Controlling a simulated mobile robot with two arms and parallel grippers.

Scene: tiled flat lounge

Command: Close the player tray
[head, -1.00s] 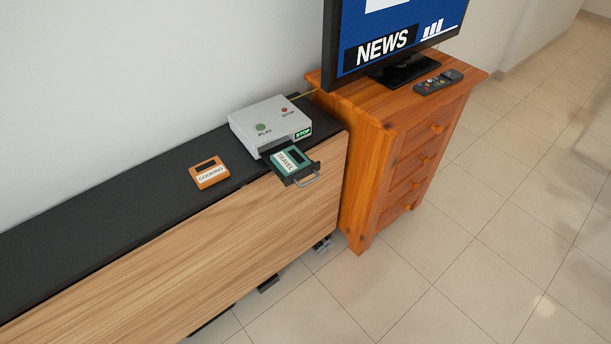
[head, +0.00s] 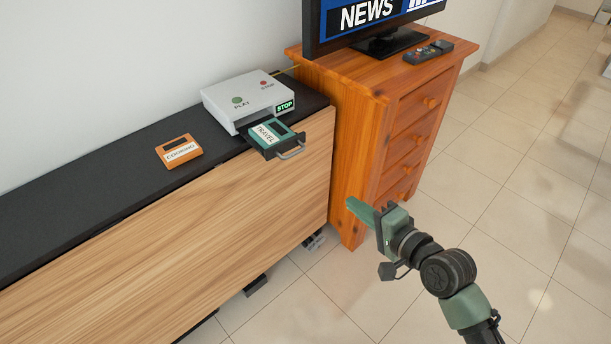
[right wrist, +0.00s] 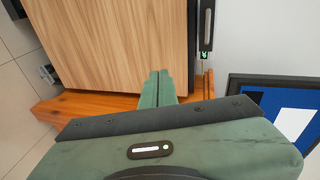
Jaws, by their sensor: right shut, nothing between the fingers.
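The white player (head: 247,98) stands on the black top of the low cabinet, with PLAY and STOP buttons on it and a lit green STOP sign. Its dark tray (head: 292,152) sticks out at the front with a metal handle, and the green TRAVEL cassette (head: 268,133) lies in it. In the right wrist view, the tray handle (right wrist: 207,28) shows at the top. My right gripper (head: 352,206) is shut and empty, in front of the cabinet, below and to the right of the tray. Its closed fingers also show in the right wrist view (right wrist: 160,80). My left gripper is not in view.
An orange COOKING cassette (head: 179,151) lies on the cabinet top (head: 75,208), left of the player. A wooden drawer chest (head: 350,110) on the right carries a TV (head: 365,20) and a remote (head: 428,51). The tiled floor (head: 540,200) at right is clear.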

